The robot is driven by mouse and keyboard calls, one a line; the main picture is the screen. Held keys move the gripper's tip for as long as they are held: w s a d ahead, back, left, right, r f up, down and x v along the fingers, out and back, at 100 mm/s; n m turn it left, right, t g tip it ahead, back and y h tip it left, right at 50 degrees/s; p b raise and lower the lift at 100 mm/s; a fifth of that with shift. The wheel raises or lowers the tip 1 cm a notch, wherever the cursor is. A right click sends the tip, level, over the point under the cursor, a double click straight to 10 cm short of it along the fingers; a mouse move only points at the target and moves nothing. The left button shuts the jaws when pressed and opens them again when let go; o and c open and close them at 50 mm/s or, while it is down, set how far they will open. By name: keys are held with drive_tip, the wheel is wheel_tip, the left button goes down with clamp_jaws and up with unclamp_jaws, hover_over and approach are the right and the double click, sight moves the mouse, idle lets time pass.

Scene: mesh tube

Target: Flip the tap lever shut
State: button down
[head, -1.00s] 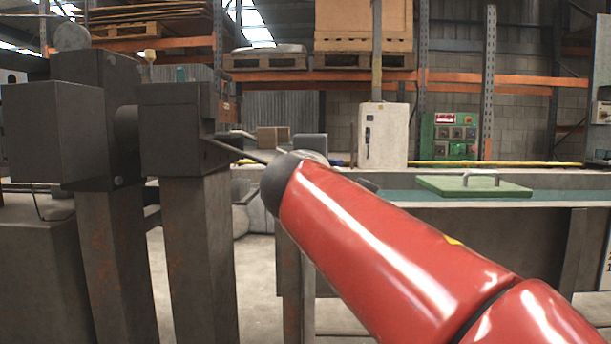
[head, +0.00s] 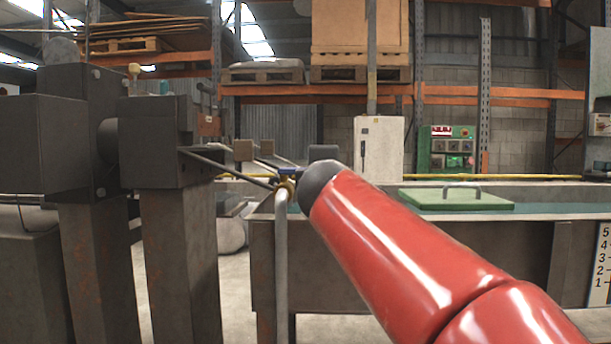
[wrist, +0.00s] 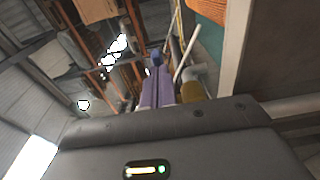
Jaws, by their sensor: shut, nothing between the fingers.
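The tap shows in the head view as a small brass body (head: 286,183) on top of a pale upright pipe (head: 281,235). Its blue lever (head: 288,170) is just left of the dark end of my red arm. In the wrist view my gripper (wrist: 156,78) is shut and empty, its purple fingers together. A blue part, seemingly the lever (wrist: 157,57), shows right at the fingertips; I cannot tell whether they touch. A brass cylinder (wrist: 192,91) with a grey elbow lies right of the fingers. In the head view my arm hides most of the gripper.
A water-filled tank (head: 540,192) with a green lid (head: 456,199) stands to the right. A dark machine on posts (head: 160,140) stands close on the left, with thin rods reaching toward the tap. Pallet racks and a white cabinet (head: 381,150) are behind.

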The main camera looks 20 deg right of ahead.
drive_tip(key=shift+w+d, duration=0.2)
drive_tip(key=shift+d, duration=0.1)
drive_tip(key=shift+d+r, duration=0.1)
idle(0.4)
